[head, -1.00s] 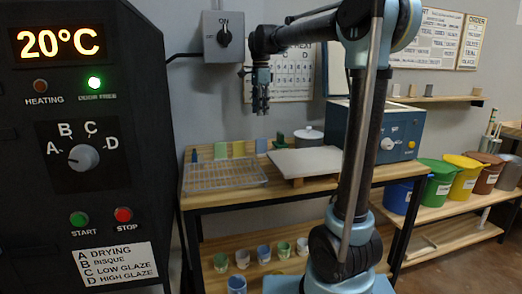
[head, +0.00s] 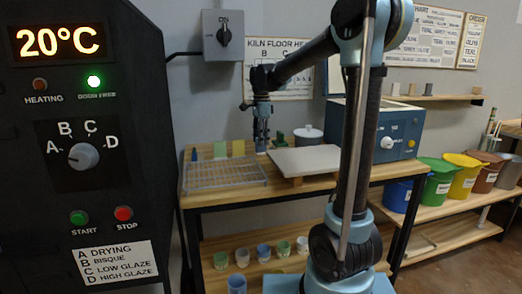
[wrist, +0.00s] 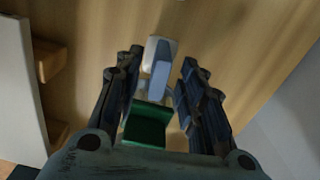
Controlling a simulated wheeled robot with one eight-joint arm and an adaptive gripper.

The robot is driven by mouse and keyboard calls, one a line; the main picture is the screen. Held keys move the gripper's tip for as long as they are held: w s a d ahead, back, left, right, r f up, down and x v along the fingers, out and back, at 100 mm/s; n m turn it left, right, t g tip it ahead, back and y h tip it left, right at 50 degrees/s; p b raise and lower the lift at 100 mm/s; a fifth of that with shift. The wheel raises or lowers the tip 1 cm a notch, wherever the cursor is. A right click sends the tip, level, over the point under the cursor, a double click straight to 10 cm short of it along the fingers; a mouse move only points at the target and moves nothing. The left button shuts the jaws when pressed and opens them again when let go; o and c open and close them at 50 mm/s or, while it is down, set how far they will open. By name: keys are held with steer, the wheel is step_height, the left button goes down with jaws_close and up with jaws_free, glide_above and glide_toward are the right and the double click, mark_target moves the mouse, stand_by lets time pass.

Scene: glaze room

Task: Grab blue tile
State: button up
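The light blue tile (head: 261,149) stands upright at the back of the wooden table, right of a yellow tile (head: 238,148) and a green tile (head: 220,150). My gripper (head: 261,139) points down right over it and hides its upper part in the head view. In the wrist view the blue tile (wrist: 160,76) shows between the two open fingers (wrist: 158,68), with a gap on each side. A pale piece (wrist: 155,48) shows just beyond it; I cannot tell whether it is part of the tile or its stand.
A green object (wrist: 147,125) is close by the fingers. A pale board (head: 305,160) on wooden supports lies to the right, a wire rack (head: 225,175) in front. A lidded pot (head: 308,135) and a blue machine (head: 385,130) stand further right.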

steer(key=shift+f, duration=1.1)
jaws_close()
